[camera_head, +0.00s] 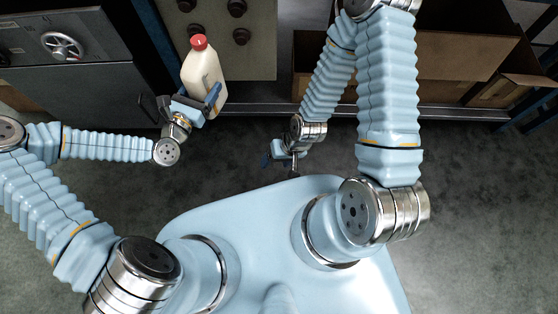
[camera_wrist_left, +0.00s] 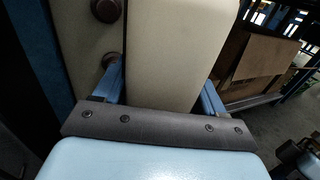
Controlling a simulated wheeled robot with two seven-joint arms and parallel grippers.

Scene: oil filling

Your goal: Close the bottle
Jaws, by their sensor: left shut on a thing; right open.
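A cream bottle (camera_head: 202,80) with a red cap (camera_head: 199,42) on top stands tilted slightly in the head view. My left gripper (camera_head: 213,97) is shut on the bottle's lower body, with a blue finger visible at its right side. In the left wrist view the bottle's pale body (camera_wrist_left: 176,50) fills the space between the two blue fingers; its cap is out of that view. Whether the cap is tight cannot be told. My right gripper (camera_head: 279,156) is open and empty, pointing left, low and to the right of the bottle.
A beige panel with dark knobs (camera_head: 241,37) is behind the bottle. Cardboard boxes (camera_head: 450,80) sit on a shelf at the right. The grey floor between is clear.

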